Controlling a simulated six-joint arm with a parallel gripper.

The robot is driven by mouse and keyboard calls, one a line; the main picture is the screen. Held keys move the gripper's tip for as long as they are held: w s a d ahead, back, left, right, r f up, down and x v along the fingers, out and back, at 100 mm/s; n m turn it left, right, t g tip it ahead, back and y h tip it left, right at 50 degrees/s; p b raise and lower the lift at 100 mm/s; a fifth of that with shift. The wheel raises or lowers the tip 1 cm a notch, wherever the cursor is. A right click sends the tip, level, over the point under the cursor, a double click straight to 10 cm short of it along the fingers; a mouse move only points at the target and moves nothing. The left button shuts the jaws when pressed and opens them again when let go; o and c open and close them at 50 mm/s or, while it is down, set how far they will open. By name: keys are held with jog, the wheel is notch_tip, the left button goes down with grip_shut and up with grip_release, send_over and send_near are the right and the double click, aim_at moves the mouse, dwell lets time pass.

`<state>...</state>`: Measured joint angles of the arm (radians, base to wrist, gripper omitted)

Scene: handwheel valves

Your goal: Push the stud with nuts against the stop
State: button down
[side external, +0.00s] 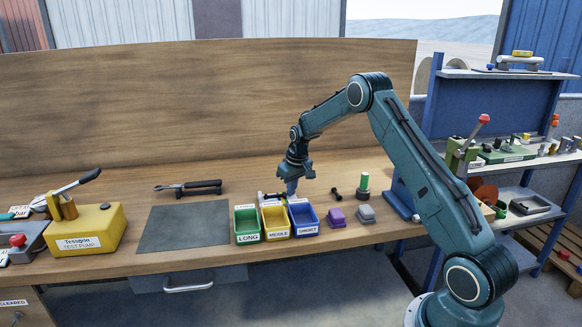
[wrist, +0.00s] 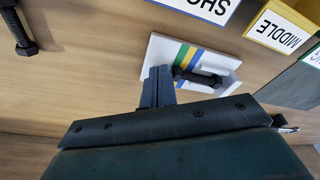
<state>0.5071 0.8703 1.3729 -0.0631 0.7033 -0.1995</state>
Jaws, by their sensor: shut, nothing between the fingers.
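A dark stud with nuts (wrist: 203,79) lies on a white gauge board (wrist: 160,50) with yellow, green and blue stripes in the wrist view. A raised white edge (wrist: 232,76) stands at the board's right side, near the stud's right end; I take it for the stop. My gripper (wrist: 158,72) is shut and empty, its fingertips low over the board, just left of the stud's left end. I cannot tell whether they touch it. In the side external view my gripper (side external: 291,190) points down behind the bins and hides most of the board.
Green LONG (side external: 247,238), yellow MIDDLE (side external: 276,233) and blue SHORT (side external: 306,230) bins stand in front. Another dark stud (side external: 336,194), a green-topped post (side external: 364,184), and purple (side external: 336,217) and grey (side external: 366,214) blocks sit to the right. A grey mat (side external: 188,229) lies clear to the left.

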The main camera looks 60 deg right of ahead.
jog(key=shift+w+a, duration=0.3)
dwell(0.6)
jog(key=shift+s+d, duration=0.3)
dwell(0.6)
jog(key=shift+r, duration=0.1)
notch_tip(320, 180, up, 7)
dwell(1.2)
